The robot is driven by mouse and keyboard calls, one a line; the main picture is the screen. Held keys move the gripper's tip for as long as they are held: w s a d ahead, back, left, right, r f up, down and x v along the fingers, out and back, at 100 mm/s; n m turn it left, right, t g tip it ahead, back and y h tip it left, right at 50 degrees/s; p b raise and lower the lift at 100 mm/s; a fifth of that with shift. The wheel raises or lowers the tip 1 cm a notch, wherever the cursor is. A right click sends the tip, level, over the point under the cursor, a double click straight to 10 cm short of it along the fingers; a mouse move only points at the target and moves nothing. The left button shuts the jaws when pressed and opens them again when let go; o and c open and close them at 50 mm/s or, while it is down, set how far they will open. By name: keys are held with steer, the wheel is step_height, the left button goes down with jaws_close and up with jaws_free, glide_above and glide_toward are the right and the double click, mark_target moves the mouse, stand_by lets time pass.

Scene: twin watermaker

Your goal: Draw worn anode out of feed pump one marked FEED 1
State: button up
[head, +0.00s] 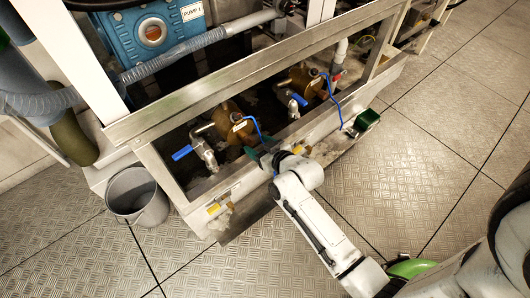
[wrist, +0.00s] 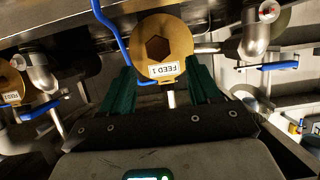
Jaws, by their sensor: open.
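Feed pump one is a brass round body with a white FEED 1 label, upside down in the wrist view (wrist: 163,48). A dark brown hexagon (wrist: 158,49) shows in its face; I cannot tell whether it is the anode's head or a recess. In the head view the pump (head: 229,120) is the left one of two brass bodies. My gripper (wrist: 162,86) is open, its two green fingers apart on either side below the pump's face, with nothing seen between them but a pale stub. In the head view my gripper (head: 264,156) is at the frame's front edge, partly hidden by my wrist.
A second brass pump (head: 305,84) stands to the right. Blue-handled valves (head: 182,152) and blue hoses flank the pumps. A metal rail (head: 240,85) runs above them. A grey bucket (head: 137,196) stands at left, a small green container (head: 366,119) at right.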

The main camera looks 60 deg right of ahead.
mark_target(251, 141)
steer(key=b+x, duration=0.2)
steer(key=x, duration=0.5)
jaws_close()
steer(key=shift+s, duration=0.1)
stand_by(0.7)
steer(key=shift+s+a+p, duration=0.25)
steer(key=shift+s, duration=0.65)
steer(key=shift+s+a+p, duration=0.3)
steer(key=shift+s, duration=0.65)
steer(key=shift+s+a+p, duration=0.25)
steer(key=shift+s, duration=0.65)
